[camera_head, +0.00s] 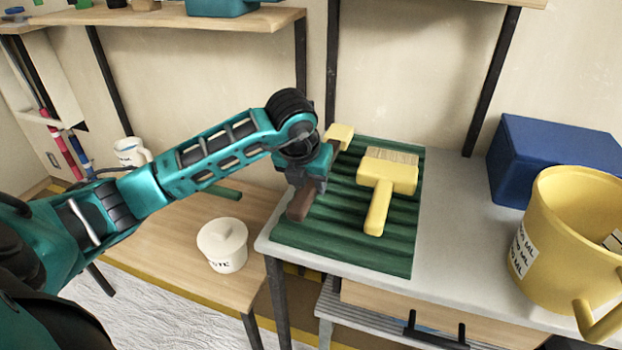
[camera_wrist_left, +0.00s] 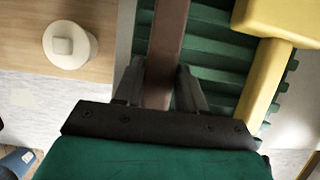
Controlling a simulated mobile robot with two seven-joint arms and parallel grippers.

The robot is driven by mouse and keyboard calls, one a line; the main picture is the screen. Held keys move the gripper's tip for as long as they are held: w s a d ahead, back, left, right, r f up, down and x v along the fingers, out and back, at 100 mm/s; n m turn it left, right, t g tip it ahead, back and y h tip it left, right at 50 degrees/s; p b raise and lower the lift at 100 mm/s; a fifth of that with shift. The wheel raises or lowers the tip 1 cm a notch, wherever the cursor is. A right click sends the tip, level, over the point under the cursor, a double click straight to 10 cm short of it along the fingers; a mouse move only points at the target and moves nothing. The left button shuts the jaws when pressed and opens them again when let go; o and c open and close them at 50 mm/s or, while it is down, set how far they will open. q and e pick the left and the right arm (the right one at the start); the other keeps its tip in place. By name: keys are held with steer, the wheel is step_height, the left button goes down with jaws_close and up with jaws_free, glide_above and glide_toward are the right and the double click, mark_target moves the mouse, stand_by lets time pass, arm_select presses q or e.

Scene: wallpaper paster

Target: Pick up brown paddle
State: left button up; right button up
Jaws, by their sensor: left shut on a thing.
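The brown paddle (camera_head: 300,204) is at the left edge of the green ribbed mat (camera_head: 345,247), mostly hidden under my left gripper in the head view. In the left wrist view, its brown bar (camera_wrist_left: 168,40) runs between the fingers. My left gripper (camera_head: 308,184) is shut on the paddle; its two fingers (camera_wrist_left: 158,90) lie on either side of it in the wrist view. I cannot tell whether the paddle touches the mat. My right gripper is not in view.
A yellow brush (camera_head: 378,205) lies on the mat close to the right of my gripper. A yellow bucket (camera_head: 560,230) and a blue box (camera_head: 545,155) stand on the right of the grey table. A white lidded pot (camera_head: 223,247) stands on the lower wooden table.

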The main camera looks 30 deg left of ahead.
arm_select(q)
step_height(320, 180, up, 20)
steer(key=p, duration=0.3)
steer(key=shift+f, duration=0.25)
steer(key=o, duration=0.5)
jaws_close()
